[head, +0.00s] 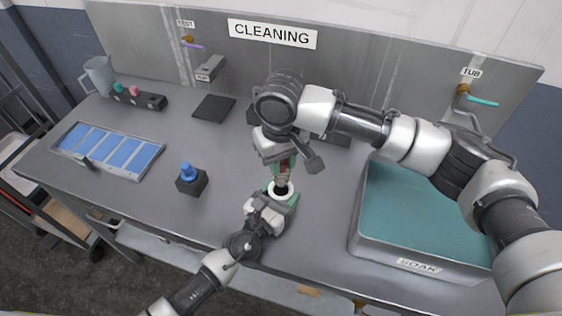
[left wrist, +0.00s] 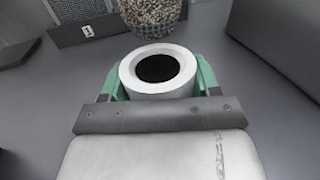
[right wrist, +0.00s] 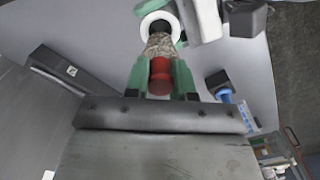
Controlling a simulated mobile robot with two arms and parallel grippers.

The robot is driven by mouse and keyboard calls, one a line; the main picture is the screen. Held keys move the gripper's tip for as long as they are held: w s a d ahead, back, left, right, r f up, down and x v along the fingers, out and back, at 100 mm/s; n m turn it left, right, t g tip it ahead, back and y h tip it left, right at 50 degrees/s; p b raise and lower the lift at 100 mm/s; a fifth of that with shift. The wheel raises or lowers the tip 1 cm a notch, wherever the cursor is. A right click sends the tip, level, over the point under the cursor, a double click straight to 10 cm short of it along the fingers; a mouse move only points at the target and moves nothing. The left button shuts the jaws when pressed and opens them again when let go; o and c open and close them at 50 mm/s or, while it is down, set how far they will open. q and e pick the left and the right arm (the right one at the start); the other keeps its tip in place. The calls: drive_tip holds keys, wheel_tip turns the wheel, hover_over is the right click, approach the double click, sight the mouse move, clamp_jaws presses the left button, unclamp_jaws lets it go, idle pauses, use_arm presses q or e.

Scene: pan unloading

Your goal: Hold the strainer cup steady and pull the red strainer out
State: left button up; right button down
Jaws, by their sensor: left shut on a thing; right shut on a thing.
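The white strainer cup (left wrist: 126,72) is a round ring with a dark opening. My left gripper (head: 274,203) is shut on it, green fingers on either side, at the table's front middle. The red strainer (right wrist: 160,75) has a red grip and a speckled lower body. My right gripper (right wrist: 160,85) is shut on its red part, pointing down above the cup. In the left wrist view the speckled body (left wrist: 150,12) shows just beyond the cup's rim, and the opening looks empty. The strainer appears lifted clear, still close above the cup.
A teal-bottomed tub (head: 420,212) labelled SOAK stands at the right. A dark block with a blue knob (head: 187,172) and a tray with blue panels (head: 142,168) are at the left. A grey jug (head: 98,76) stands at the back left. Bare tabletop lies left of the cup.

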use_arm(q)
drive_tip(key=o, duration=1.1)
drive_tip(key=v, duration=1.2)
drive_tip(key=shift+s+f, duration=0.1)
drive_tip(key=shift+s, duration=0.05)
use_arm(e)
drive_tip(key=shift+s, duration=0.1)
